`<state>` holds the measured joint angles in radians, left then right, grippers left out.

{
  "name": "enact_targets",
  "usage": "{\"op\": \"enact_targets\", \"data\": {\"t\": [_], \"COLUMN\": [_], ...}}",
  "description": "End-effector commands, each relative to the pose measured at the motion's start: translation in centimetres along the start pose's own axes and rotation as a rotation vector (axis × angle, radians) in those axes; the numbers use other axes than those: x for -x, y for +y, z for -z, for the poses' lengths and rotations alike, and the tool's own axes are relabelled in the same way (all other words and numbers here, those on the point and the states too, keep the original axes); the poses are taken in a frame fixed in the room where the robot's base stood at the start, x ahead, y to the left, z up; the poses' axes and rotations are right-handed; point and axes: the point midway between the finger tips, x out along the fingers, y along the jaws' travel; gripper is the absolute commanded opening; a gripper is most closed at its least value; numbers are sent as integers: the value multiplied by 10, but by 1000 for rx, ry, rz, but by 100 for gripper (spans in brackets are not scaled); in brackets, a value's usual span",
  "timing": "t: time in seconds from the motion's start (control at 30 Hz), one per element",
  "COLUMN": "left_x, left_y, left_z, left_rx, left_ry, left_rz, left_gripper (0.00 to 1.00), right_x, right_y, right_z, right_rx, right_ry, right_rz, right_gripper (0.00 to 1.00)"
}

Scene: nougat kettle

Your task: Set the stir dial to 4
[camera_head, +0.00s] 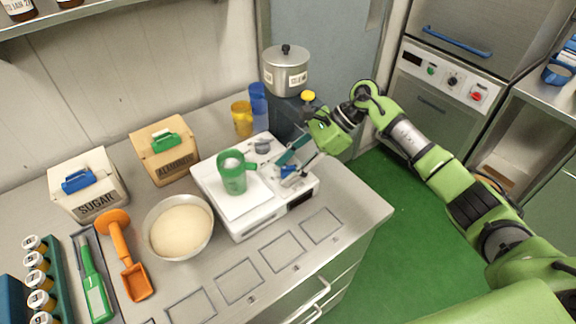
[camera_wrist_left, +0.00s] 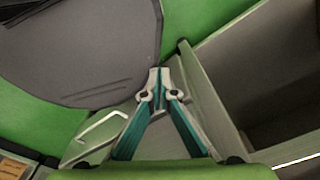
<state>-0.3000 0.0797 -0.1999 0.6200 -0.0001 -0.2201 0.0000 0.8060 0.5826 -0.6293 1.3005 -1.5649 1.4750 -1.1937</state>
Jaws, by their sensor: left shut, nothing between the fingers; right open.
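A silver pot (camera_head: 284,78) with a lid and a label stands on a dark base (camera_head: 284,117) at the back of the counter. A yellow knob-like part (camera_head: 308,96) shows at the base's right; I cannot tell whether it is the stir dial, and no dial numbers are readable. My right gripper (camera_head: 281,172) is open over the white scale, in front of the pot and base, with its wrist partly hiding the base. My left gripper (camera_wrist_left: 160,76) is shut and empty in the left wrist view, away from the pot.
A green jug (camera_head: 232,178) stands on the white scale (camera_head: 240,214), close to my right gripper. A yellow cup (camera_head: 242,120) and blue cup (camera_head: 258,97) stand left of the base. A bowl (camera_head: 177,228) and boxes are further left. A cabinet with knobs (camera_head: 452,80) stands right.

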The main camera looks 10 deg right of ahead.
Motion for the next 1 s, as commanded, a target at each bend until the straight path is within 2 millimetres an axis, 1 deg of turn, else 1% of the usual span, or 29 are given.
{"op": "enact_targets", "data": {"t": [0.03, 0.13, 0.17, 0.57, 0.77, 1.0], "left_x": [0, 0, 0, -3, -8, -14], "left_y": [0, 0, 0, 0, 0, 0], "left_z": [0, 0, 0, 0, -1, -1], "left_rx": [0, 0, 0, 0, 0, 0], "left_ry": [0, 0, 0, 0, 0, 0], "left_rz": [0, 0, 0, 0, 0, 0], "left_gripper": [0, 0, 0, 0, 0, 0], "right_x": [0, 0, 0, 1, 0, 0], "right_y": [0, 0, 0, 0, 1, 1], "right_z": [0, 0, 0, 1, 2, 1], "right_rx": [0, 0, 0, -31, -111, -258], "right_ry": [0, 0, 0, 1, 2, 1], "right_rz": [0, 0, 0, 34, 115, 266], "right_gripper": [34, 8, 3, 3, 3, 3]}}
